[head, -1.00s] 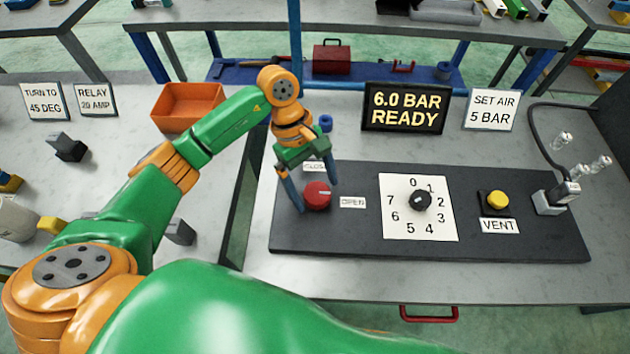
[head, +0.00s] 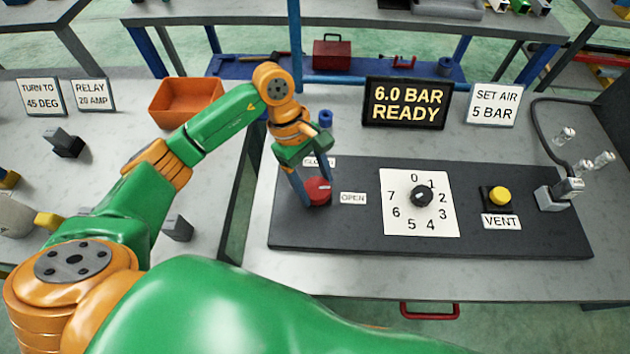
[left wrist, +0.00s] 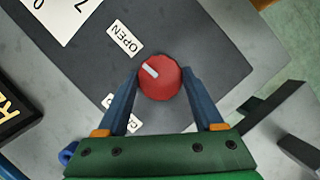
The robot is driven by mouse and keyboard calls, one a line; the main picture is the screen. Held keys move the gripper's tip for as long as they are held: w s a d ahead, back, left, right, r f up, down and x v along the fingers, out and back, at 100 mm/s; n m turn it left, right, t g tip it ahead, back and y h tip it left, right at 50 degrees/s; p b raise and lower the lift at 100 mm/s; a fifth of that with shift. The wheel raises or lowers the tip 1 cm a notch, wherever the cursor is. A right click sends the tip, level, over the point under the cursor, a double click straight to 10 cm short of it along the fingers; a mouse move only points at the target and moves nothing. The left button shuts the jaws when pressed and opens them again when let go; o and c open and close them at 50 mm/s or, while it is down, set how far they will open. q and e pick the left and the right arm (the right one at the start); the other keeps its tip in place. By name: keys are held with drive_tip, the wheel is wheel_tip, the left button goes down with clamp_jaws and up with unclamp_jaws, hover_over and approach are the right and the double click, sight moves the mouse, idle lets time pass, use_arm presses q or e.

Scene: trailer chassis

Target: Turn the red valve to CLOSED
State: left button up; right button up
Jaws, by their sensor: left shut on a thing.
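The red valve (head: 318,190) is a round knob on the dark panel; it also shows in the left wrist view (left wrist: 160,80). Its white pointer mark lies on the side toward the OPEN label (head: 353,198), which also shows in the left wrist view (left wrist: 125,39). The CLOSED label (head: 319,161) is behind the knob and partly hidden by my gripper. My left gripper (head: 316,190) reaches down from above and is shut on the red valve, one blue finger on each side. My right gripper is not in view.
On the same panel (head: 440,245) are a numbered dial (head: 422,196), a yellow VENT button (head: 499,196) and a grey connector with a cable (head: 560,194). A display reading 6.0 BAR READY (head: 407,103) stands behind. An orange bin (head: 186,100) sits on the left table.

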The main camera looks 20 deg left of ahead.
use_arm(q)
drive_tip(key=n+t+b, duration=0.1)
drive_tip(key=n, duration=0.1)
drive_tip(key=n+b, duration=0.2)
drive_tip(key=shift+s+f+t, duration=0.1)
drive_tip(key=shift+f+t, duration=0.1)
drive_tip(key=shift+t, duration=0.2)
drive_tip(key=n+t+b, duration=0.1)
drive_tip(key=n, duration=0.1)
drive_tip(key=n+b, duration=0.2)
drive_tip(key=shift+s+n+t+b, duration=0.1)
drive_tip(key=shift+n+t+b, duration=0.2)
drive_tip(key=shift+n+t, duration=0.1)
drive_tip(key=n+t+b, duration=0.1)
drive_tip(key=n+b, duration=0.2)
drive_tip(key=n, duration=0.1)
drive_tip(key=shift+s+d+r+y, duration=0.1)
drive_tip(key=shift+s+y, duration=0.05)
drive_tip(key=shift+y, duration=0.25)
drive_tip(key=shift+r+n+t+y+b, duration=0.1)
drive_tip(key=shift+n+t+y+b, duration=0.3)
drive_tip(key=shift+n, duration=0.5)
drive_tip(key=shift+n+t+y+b, duration=0.2)
drive_tip(key=shift+n+b, duration=0.3)
drive_tip(key=shift+n, duration=0.7)
drive_tip(key=o, duration=1.4)
drive_tip(key=shift+c, duration=0.2)
drive_tip(key=v, duration=0.7)
